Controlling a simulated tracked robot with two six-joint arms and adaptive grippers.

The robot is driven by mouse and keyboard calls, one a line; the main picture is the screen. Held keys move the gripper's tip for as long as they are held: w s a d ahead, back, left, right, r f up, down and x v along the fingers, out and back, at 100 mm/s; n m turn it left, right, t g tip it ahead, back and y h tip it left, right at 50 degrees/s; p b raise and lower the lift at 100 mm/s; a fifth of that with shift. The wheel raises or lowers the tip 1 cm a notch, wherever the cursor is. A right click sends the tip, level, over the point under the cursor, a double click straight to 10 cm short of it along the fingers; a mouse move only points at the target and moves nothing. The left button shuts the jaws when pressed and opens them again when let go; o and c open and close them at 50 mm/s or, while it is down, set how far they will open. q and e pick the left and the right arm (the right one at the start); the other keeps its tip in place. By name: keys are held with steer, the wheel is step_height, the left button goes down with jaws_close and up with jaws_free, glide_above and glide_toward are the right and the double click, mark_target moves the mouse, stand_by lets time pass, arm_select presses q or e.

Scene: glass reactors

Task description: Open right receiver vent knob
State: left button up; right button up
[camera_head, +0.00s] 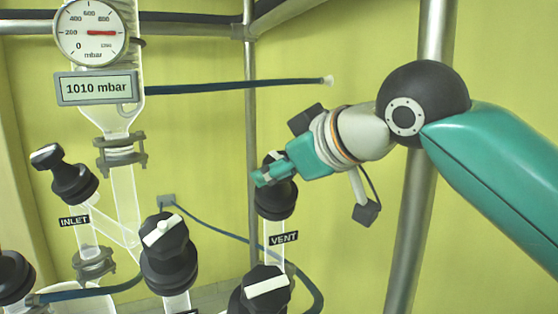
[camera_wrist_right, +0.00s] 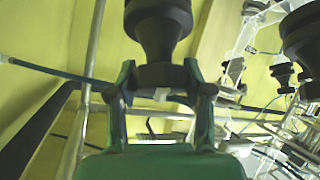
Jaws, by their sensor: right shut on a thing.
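The vent knob (camera_head: 277,200) is black and stands on a glass tube above the white-on-black VENT label (camera_head: 284,238). My right gripper (camera_head: 265,175) reaches in from the right at the top of this knob. In the right wrist view, the two fingers of the gripper (camera_wrist_right: 160,82) stand on either side of the black knob (camera_wrist_right: 160,74) and are shut on it. The fingers hide part of the knob's top in the head view, so how far it is turned cannot be told. My left gripper is not in view.
Another black knob with a white bar (camera_head: 266,287) sits just below the vent, and one (camera_head: 167,250) stands to its left. The INLET knob (camera_head: 72,180) is farther left. A pressure gauge (camera_head: 91,32) hangs above a display (camera_head: 96,88) reading 1010 mbar. Metal posts stand behind.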

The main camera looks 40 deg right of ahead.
stand_by(0.4)
steer(key=o, duration=1.2)
steer(key=shift+c, duration=0.2)
steer(key=shift+a+f+m+h+b, duration=0.1)
steer(key=shift+f+m+h+b, duration=0.1)
steer(key=shift+m+h+b, duration=1)
steer(key=shift+m, duration=0.6)
steer(key=shift+r+m+h+b, duration=0.1)
steer(key=shift+m+h+b, duration=0.25)
steer(key=shift+m+h, duration=0.65)
steer(key=m+h, duration=0.1)
steer(key=m, duration=0.2)
steer(key=v, duration=1.7)
steer(key=shift+r, duration=0.25)
